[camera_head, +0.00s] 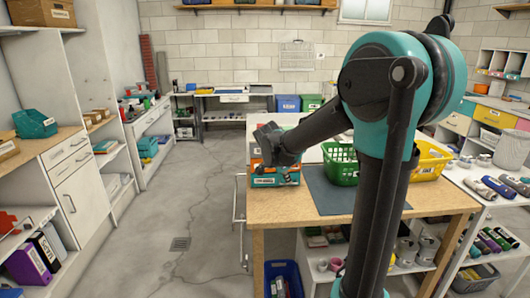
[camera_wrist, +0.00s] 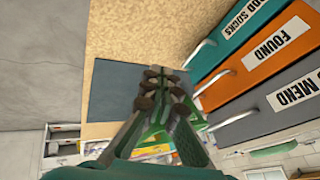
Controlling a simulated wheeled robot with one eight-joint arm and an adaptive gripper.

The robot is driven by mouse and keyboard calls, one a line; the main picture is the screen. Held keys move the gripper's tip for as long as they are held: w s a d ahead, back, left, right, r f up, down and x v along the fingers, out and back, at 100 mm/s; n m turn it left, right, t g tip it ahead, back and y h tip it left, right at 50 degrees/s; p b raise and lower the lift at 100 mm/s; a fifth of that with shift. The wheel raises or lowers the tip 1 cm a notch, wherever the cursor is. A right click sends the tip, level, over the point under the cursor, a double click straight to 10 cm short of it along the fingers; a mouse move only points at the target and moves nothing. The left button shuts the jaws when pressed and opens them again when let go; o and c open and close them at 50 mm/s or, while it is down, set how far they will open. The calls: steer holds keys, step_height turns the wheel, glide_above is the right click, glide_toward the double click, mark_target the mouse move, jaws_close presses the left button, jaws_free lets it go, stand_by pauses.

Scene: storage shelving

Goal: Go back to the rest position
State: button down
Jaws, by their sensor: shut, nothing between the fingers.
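My gripper (camera_head: 270,150) is over the left part of the wooden workbench (camera_head: 262,208) in the head view, close in front of a small stack of drawers (camera_head: 275,180). In the wrist view my gripper (camera_wrist: 160,80) shows its fingers drawn together with nothing between them. The drawers stand to its right there: a teal one (camera_wrist: 233,40), an orange one (camera_wrist: 256,72) labelled "FOUND" and a grey one (camera_wrist: 268,118). My arm is bent at a high elbow, with its forearm sloping down to the left. It hides part of the bench.
A green basket (camera_head: 338,165) and a yellow basket (camera_head: 432,158) stand on the bench beside a dark mat (camera_head: 325,193). A white cabinet (camera_head: 80,190) lines the left wall. A shelf with rolled items (camera_head: 495,188) is at the right. The floor (camera_head: 185,205) between cabinet and bench is clear.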

steer(key=s+d+f+n+y, duration=0.1)
steer(key=s+f+n, duration=0.3)
steer(key=s, duration=0.4)
steer(key=s+d+f+n+y, duration=0.1)
steer(key=s+f+n, duration=0.3)
steer(key=s, duration=0.5)
steer(key=s+d+f+n+y, duration=0.2)
steer(key=s+f+n, duration=0.2)
steer(key=s+n, duration=0.3)
steer(key=shift+s+d+n+g, duration=0.3)
steer(key=shift+s+d, duration=0.05)
steer(key=shift+s, duration=0.6)
